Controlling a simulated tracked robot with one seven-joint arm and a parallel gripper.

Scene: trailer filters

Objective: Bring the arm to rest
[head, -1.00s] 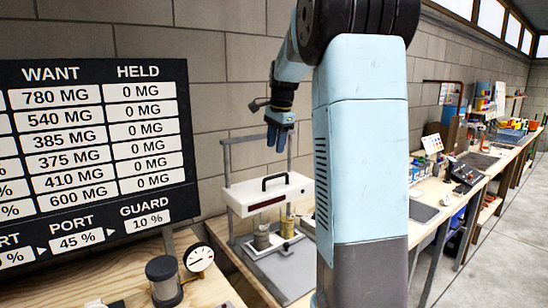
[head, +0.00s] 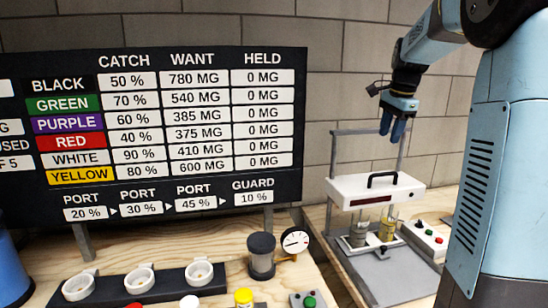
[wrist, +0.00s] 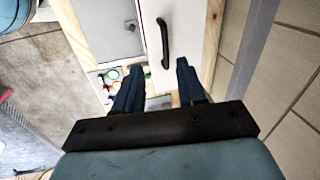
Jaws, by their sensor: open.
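My gripper (head: 393,128) hangs pointing down, empty, above the white press-like machine with a black handle. In the wrist view my gripper (wrist: 155,80) shows two dark blue fingers spread apart with nothing between them. The machine's white top (head: 345,189) lies below the fingers, and its black handle (head: 382,180) is clear of them. In the wrist view the handle (wrist: 163,42) is seen from above, beyond the fingertips.
A board (head: 160,125) with rows of figures stands at the left. Below the machine's white top stand cylinders (head: 387,228). A button box (head: 424,238) is beside it.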

